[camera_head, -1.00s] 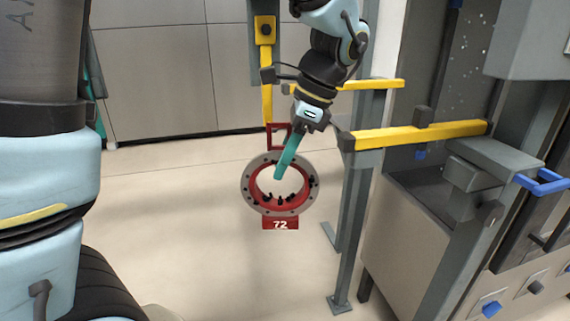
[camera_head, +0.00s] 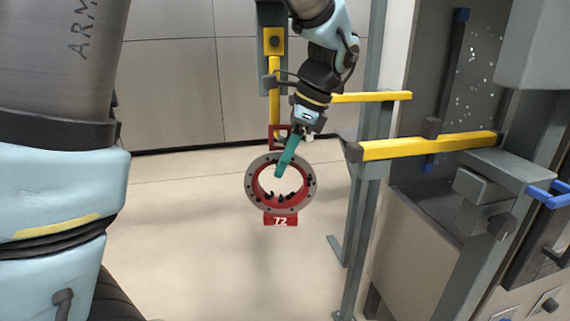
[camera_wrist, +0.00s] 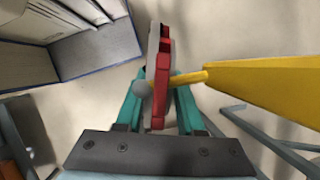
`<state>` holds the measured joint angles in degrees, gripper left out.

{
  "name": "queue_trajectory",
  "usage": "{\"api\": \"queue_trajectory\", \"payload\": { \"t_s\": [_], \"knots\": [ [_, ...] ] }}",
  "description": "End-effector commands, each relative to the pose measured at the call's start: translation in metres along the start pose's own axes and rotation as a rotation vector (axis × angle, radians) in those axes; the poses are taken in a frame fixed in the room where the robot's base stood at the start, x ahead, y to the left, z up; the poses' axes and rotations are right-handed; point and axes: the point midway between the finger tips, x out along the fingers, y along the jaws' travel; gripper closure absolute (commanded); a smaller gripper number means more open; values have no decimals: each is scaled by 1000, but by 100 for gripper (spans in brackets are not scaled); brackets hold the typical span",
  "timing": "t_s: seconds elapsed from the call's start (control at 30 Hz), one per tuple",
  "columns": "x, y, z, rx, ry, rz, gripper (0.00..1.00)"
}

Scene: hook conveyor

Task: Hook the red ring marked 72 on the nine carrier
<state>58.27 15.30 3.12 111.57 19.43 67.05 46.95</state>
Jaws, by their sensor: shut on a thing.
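The red ring (camera_head: 253,192) has a grey bolted flange, a square red loop on top and a red tag marked 72 below. It hangs upright in the head view. My gripper (camera_head: 281,170) comes from above with teal fingers shut on it. The wrist view shows the ring edge-on (camera_wrist: 163,50) between both fingers. A yellow carrier arm (camera_head: 275,95) reaches down to the ring's loop. In the wrist view the carrier's yellow rod (camera_wrist: 190,78) meets the ring, and its grey ball end (camera_wrist: 142,88) shows on the other side, so it appears to pass through the loop. No nine marking is readable.
Two yellow bars, a near one (camera_head: 425,145) and a far one (camera_head: 375,97), stick out at the right from grey posts (camera_head: 362,220). The floor below and left of the ring is clear.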

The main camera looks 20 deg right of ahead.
Motion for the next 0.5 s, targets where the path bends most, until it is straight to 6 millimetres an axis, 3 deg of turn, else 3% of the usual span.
{"api": "queue_trajectory", "payload": {
  "t_s": [0.5],
  "knots": [
    [11,-17,0,0,-1,0,100]
  ]
}}
